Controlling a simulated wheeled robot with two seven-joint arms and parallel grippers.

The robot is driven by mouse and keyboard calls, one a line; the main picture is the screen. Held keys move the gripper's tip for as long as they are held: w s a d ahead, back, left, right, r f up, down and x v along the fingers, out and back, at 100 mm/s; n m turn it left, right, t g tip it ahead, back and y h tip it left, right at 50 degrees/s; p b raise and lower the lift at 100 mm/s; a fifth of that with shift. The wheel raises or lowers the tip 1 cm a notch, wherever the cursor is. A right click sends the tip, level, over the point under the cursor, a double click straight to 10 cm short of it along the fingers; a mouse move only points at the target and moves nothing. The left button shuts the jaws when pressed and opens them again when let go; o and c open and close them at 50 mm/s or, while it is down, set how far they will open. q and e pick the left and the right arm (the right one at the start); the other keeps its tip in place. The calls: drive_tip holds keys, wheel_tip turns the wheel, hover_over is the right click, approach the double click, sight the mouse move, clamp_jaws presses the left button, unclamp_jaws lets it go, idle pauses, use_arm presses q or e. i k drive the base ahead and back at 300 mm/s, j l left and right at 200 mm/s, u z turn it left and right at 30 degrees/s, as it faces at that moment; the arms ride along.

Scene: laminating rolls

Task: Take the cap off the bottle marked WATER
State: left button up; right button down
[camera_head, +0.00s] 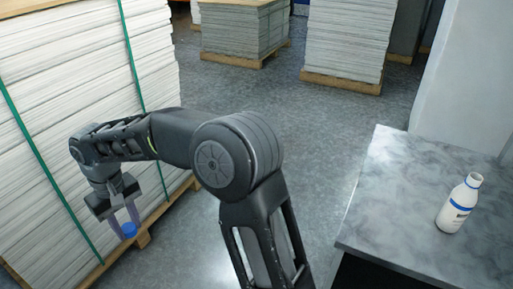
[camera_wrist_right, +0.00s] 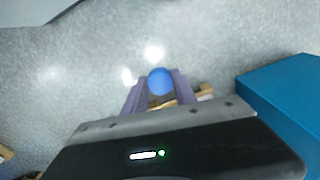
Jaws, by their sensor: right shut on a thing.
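The blue cap (camera_head: 128,230) is pinched between the fingertips of my right gripper (camera_head: 125,222), which is shut on it. The gripper hangs in the air at the left, by a stack of sheets, far from the bottle. In the right wrist view the blue cap (camera_wrist_right: 160,81) sits between the two fingers of my right gripper (camera_wrist_right: 160,88). A white bottle (camera_head: 459,204) with a dark blue label stands upright on the grey table (camera_head: 400,190) at the right. Its neck shows no cap. The label's wording is too small to read. My left gripper is not in view.
A tall strapped stack of pale sheets (camera_head: 85,50) on a wooden pallet (camera_head: 135,240) stands close beside my right gripper. More stacks (camera_head: 345,40) stand at the back. The grey floor (camera_head: 310,130) between is clear. A blue block (camera_wrist_right: 285,95) shows in the right wrist view.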

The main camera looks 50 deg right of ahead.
sight(463, 198)
drive_tip(key=i+z, duration=0.35)
drive_tip(key=i, duration=0.2)
drive_tip(key=i+j+z, duration=0.2)
drive_tip(key=i+z, duration=0.15)
drive_tip(key=i, duration=0.15)
drive_tip(key=i+l+z, duration=0.2)
drive_tip(key=z, duration=0.3)
drive_tip(key=i+l+z, duration=0.1)
drive_tip(key=z, duration=0.35)
drive_tip(key=i+z, duration=0.35)
drive_tip(key=z, duration=0.15)
drive_tip(key=i+j+z, duration=0.15)
drive_tip(key=z, duration=0.3)
drive_tip(key=i+j+z, duration=0.15)
drive_tip(key=i+z, duration=0.15)
drive_tip(key=z, duration=0.2)
